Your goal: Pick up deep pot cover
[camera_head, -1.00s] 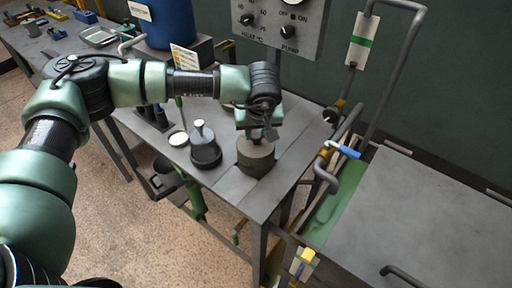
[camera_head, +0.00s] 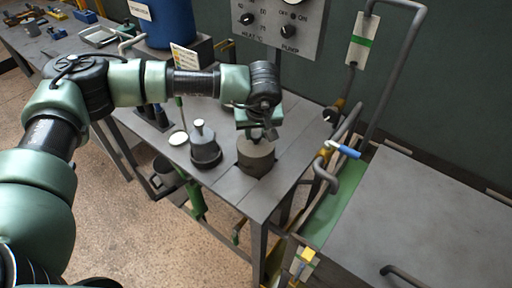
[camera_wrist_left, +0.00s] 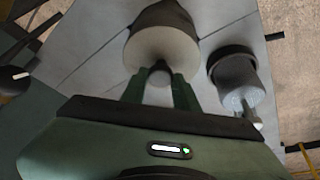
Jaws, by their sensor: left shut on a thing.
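The deep pot (camera_head: 257,164) is a grey-brown cylinder on the grey metal table. Its cover (camera_head: 264,148) sits at its top; the seam between them is too small to tell. In the left wrist view the pale round cover (camera_wrist_left: 160,46) faces me, with the darker pot side (camera_wrist_left: 166,14) behind it. My left gripper (camera_head: 257,136) is over the pot from above. In the wrist view its two green fingers (camera_wrist_left: 159,88) are shut on the cover's knob (camera_wrist_left: 158,76), partly hidden between them. My right gripper is not in view.
A control panel (camera_head: 280,25) rises behind. Pipes and a blue-handled valve (camera_head: 346,151) are at the right. The table's front strip is clear.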

